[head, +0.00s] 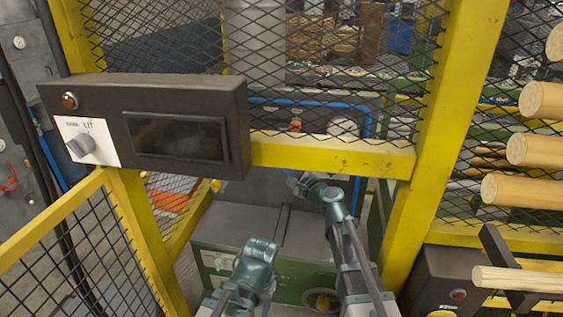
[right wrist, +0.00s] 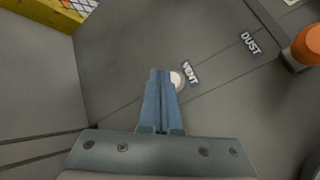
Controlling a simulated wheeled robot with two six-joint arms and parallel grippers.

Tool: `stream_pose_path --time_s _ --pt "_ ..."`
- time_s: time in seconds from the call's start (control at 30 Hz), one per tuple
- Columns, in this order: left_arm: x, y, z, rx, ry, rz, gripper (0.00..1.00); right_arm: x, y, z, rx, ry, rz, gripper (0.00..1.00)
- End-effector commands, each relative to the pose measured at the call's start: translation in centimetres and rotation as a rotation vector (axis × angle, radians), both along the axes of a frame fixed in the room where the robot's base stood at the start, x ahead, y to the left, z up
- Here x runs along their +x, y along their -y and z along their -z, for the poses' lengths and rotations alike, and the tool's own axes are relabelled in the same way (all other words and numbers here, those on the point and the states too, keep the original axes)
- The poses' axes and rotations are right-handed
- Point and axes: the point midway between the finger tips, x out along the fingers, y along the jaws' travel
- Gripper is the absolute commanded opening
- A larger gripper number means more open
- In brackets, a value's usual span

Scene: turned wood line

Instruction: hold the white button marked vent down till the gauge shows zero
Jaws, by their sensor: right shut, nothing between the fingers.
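The white vent button (right wrist: 178,79) is a small round button on a grey panel, beside a label reading VENT (right wrist: 190,74). My right gripper (right wrist: 161,74) is shut and empty. Its blue fingertips are at the button's left edge and cover part of it; I cannot tell whether they touch or press it. I cannot make out a gauge reading.
A dark control box (head: 215,100) with a blank screen and a knob (head: 81,146) hangs at the left. Yellow posts and a crossbar (head: 340,160) with mesh frame the opening. Near the button are a DUST label (right wrist: 251,42) and an orange knob (right wrist: 308,45).

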Motion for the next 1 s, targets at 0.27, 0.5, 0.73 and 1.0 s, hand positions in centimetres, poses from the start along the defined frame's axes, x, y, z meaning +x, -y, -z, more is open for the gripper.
stream_pose_path --time_s 0.27,0.5,0.73,1.0 --pt "0.0 0.0 0.0 0.0 0.0 0.0 0.5 0.0 0.0 0.0 0.0 0.0 0.0 0.0" --pt "0.0 0.0 0.0 0.0 0.0 0.0 0.5 0.03 0.01 -0.01 0.0 0.0 0.0 0.0" --pt "0.0 0.0 -0.02 0.0 0.0 0.0 0.5 0.69 0.12 -0.02 0.0 0.0 0.0 0.0" --pt "0.0 0.0 -0.02 0.0 0.0 0.0 0.5 0.82 0.17 -0.03 0.0 0.0 0.0 0.0"
